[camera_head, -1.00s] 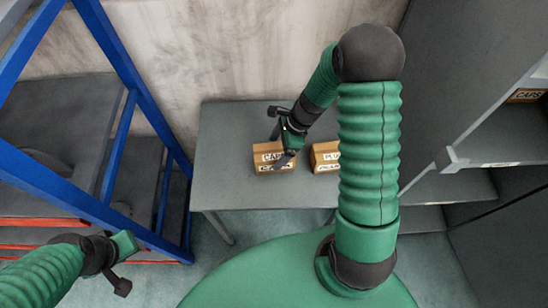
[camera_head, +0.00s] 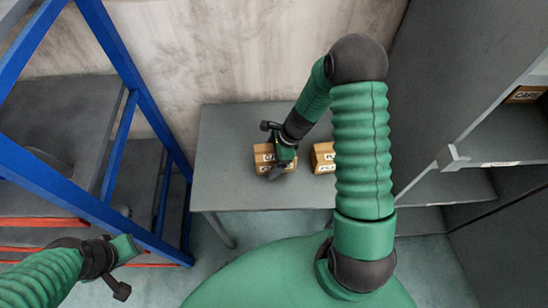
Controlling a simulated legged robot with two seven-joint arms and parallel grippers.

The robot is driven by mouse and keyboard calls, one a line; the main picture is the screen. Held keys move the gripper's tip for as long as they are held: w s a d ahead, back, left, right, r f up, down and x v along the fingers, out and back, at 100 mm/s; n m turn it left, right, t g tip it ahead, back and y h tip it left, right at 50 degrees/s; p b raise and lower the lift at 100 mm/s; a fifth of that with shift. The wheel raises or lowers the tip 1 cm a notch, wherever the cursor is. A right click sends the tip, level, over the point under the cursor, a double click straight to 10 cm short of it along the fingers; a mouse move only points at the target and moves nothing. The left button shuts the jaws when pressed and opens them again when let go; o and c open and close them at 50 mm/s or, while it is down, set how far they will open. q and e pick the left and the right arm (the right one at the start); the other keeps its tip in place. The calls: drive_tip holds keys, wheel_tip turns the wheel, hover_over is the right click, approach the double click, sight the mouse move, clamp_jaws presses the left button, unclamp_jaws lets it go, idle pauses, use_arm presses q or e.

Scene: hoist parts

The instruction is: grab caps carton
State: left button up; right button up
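The caps carton (camera_head: 262,157), a small brown box with a white label, stands on the grey table. Its label read CAPS a second ago and is now partly covered. My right gripper (camera_head: 281,165) reaches down over the carton's front and right side and hides part of it. I cannot tell whether its fingers touch or hold the carton. My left gripper (camera_head: 128,250) is low at the left, far from the carton, with nothing seen in it. Its finger opening is not clear.
A second brown carton (camera_head: 323,157) stands just right of the first, partly behind my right arm. The grey table (camera_head: 230,180) is otherwise clear. A blue-framed rack (camera_head: 120,140) stands left. A grey shelf unit (camera_head: 480,160) at right holds another carton labelled CAPS (camera_head: 526,94).

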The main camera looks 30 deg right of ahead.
drive_tip(key=shift+d+f, duration=0.15)
drive_tip(key=shift+d, duration=0.15)
drive_tip(key=shift+a, duration=0.15)
drive_tip(key=c, duration=1.2)
clamp_jaws()
